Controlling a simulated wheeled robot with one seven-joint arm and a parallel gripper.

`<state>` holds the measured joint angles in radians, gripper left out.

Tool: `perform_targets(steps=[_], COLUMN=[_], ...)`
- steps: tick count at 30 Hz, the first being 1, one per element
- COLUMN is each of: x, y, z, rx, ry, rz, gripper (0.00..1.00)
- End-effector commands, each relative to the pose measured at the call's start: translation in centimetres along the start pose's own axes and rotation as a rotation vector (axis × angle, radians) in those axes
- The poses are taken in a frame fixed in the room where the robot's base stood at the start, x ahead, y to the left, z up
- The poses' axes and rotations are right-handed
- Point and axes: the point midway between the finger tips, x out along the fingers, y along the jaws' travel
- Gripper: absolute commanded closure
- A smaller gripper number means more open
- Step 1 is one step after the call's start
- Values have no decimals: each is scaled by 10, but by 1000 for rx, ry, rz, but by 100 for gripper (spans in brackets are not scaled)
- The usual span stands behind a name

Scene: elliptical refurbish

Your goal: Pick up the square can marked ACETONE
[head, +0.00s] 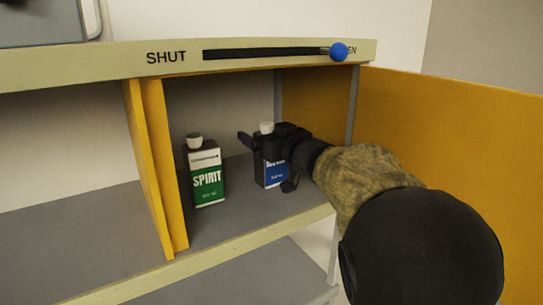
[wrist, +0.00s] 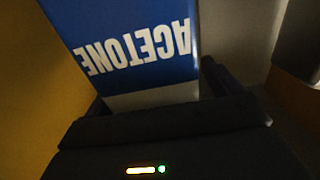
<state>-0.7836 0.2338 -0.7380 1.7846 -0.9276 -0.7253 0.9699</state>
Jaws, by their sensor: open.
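The square can marked ACETONE (head: 272,172) is blue and white with a white cap. It stands upright on the cabinet shelf, partly hidden by my gripper in the head view. In the wrist view the can (wrist: 130,45) appears upside down and close, with its ACETONE label readable. My gripper (head: 268,150) is at the can's upper part, coming from the right. In the wrist view my gripper (wrist: 155,100) is open, with a finger on each side of the can. I cannot tell whether the fingers touch it.
A green and white SPIRIT can (head: 205,178) stands on the shelf (head: 240,212) to the left. A yellow partition (head: 152,165) is left of it. The open yellow door (head: 460,130) is at the right. A slider with a blue knob (head: 339,52) runs along the top rail.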

Motion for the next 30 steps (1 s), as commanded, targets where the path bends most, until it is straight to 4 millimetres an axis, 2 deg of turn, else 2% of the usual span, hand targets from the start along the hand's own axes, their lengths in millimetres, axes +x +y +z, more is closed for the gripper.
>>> perform_targets(steps=[10,11,23,30], x=[-1,-1,-1,-1], y=[3,3,2,2], z=[0,0,0,-2], rx=[0,0,0,0], ry=[0,0,0,3], rz=[5,5,4,3], gripper=[9,13,92,92])
